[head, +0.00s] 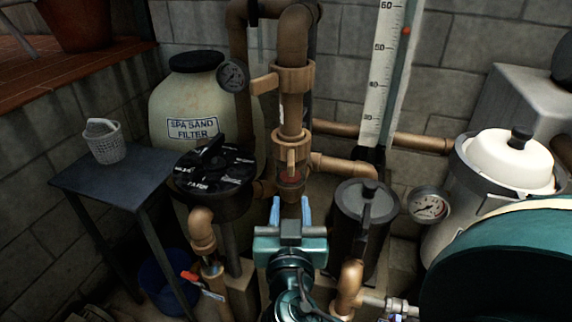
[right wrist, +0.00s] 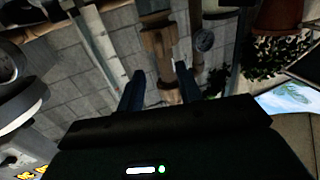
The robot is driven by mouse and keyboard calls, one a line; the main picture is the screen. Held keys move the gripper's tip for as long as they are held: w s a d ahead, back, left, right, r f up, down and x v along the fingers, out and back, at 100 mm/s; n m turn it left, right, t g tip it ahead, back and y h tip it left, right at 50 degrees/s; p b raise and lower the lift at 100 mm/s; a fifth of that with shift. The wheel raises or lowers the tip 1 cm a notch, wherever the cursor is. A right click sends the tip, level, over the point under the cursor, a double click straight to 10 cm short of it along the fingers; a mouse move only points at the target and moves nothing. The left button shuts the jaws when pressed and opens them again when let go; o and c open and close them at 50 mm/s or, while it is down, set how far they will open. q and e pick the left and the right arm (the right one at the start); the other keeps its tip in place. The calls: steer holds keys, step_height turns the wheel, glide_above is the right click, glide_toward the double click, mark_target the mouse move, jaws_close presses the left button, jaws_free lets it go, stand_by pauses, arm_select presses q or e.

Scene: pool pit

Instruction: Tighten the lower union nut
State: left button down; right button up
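A brown vertical pipe (head: 291,115) runs down the middle of the head view. A wide collar (head: 294,80) sits high on it, and a lower collar that looks like the lower union nut (head: 291,150) has a small upright tab. Below it is a reddish band (head: 290,179). My right gripper (head: 290,212) is open and empty, its two blue fingers pointing up at the pipe just below this band. In the right wrist view the open fingers (right wrist: 160,86) point toward brown pipework with a collar (right wrist: 158,42); contact cannot be told. My left gripper is not in view.
A spa sand filter tank (head: 172,105) and black multiport valve (head: 213,170) stand left of the pipe. A dark canister (head: 362,220) and a gauge (head: 428,205) are on the right. A small table (head: 110,180) holds a basket (head: 104,143). A blue bucket (head: 165,285) is below.

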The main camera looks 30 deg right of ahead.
mark_target(291, 173)
steer(key=p+x, duration=0.2)
steer(key=x, duration=1)
steer(key=shift+w+p, duration=0.1)
steer(key=shift+p, duration=0.2)
steer(key=shift+c, duration=0.3)
jaws_close()
